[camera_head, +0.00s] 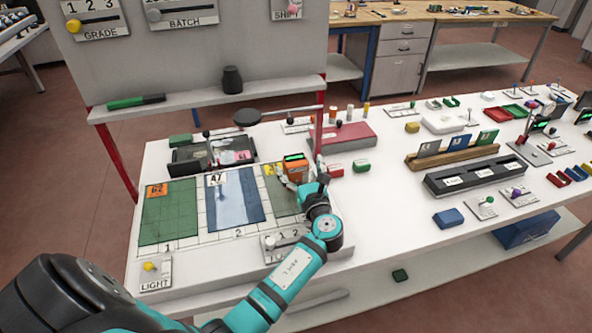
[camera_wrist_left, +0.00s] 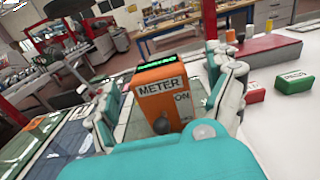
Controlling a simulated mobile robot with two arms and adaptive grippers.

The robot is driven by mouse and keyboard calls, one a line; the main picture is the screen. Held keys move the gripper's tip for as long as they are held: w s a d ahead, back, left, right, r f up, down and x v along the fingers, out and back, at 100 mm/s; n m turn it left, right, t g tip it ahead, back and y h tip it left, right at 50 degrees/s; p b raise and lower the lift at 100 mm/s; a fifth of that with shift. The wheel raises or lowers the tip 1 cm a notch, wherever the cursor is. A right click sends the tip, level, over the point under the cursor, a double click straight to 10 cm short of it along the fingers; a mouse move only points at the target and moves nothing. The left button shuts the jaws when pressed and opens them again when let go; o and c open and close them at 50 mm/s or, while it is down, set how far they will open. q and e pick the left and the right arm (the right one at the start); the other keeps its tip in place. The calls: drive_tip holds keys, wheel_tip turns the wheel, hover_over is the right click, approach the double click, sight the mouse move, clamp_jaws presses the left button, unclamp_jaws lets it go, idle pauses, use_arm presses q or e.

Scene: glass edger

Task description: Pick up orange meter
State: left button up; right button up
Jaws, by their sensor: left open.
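The orange meter (camera_head: 295,168) stands on the white table at the right end of the row of glass panels, with a lit green display on top. In the left wrist view the orange meter (camera_wrist_left: 167,90) shows its METER and ON labels and a dark round knob low on its front. My left gripper (camera_head: 290,182) is at the meter. In the left wrist view the fingers of my left gripper (camera_wrist_left: 170,88) are open, one on each side of the meter. I cannot tell whether they touch it. My right gripper is not in view.
Numbered glass panels (camera_head: 235,197) lie left of the meter. A black tray (camera_head: 190,158) and a red box (camera_head: 342,142) stand behind. Green and red blocks (camera_head: 361,166) sit close to the right. A grey sign board (camera_head: 190,50) rises at the back left.

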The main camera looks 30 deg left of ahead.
use_arm(q)
drive_tip(key=x, duration=0.3)
drive_tip(key=shift+a, duration=0.3)
drive_tip(key=shift+d, duration=0.1)
drive_tip(key=shift+c, duration=1.4)
drive_tip(key=c, duration=1.1)
drive_tip(key=shift+c, duration=0.8)
drive_tip(key=shift+r, duration=0.15)
